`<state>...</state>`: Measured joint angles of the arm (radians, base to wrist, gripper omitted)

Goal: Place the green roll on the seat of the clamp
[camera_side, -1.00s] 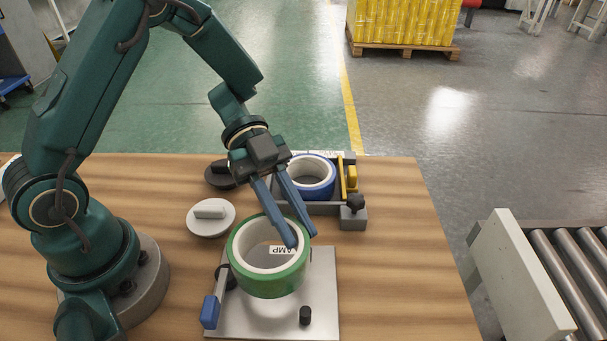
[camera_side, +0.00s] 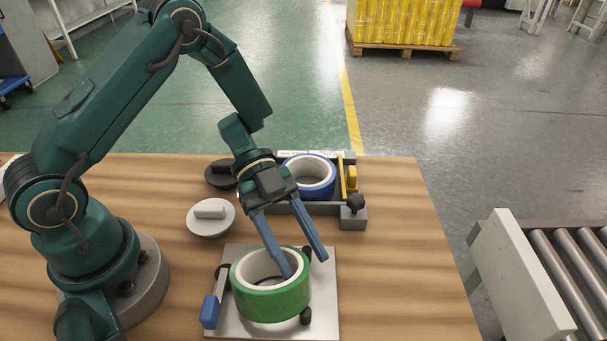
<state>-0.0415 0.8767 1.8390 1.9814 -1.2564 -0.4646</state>
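The green roll (camera_side: 272,304) with its white core lies flat on the grey plate of the clamp (camera_side: 325,310). It covers the middle of the plate, so the seat under it is hidden. My gripper (camera_side: 306,266) is above the roll's right rim. Its fingers are spread: one reaches into the roll's hole, the other is outside to the right, with a gap to the wall. The clamp's blue handle (camera_side: 209,311) is at the left edge of the plate. A black knob (camera_side: 306,316) is at the roll's lower right.
A grey holder (camera_side: 353,215) with a blue roll (camera_side: 320,189) and a yellow part (camera_side: 352,178) stands behind the clamp. A light grey lid with a grip (camera_side: 210,222) and a dark one (camera_side: 220,175) lie to the left. The table right of the clamp is clear.

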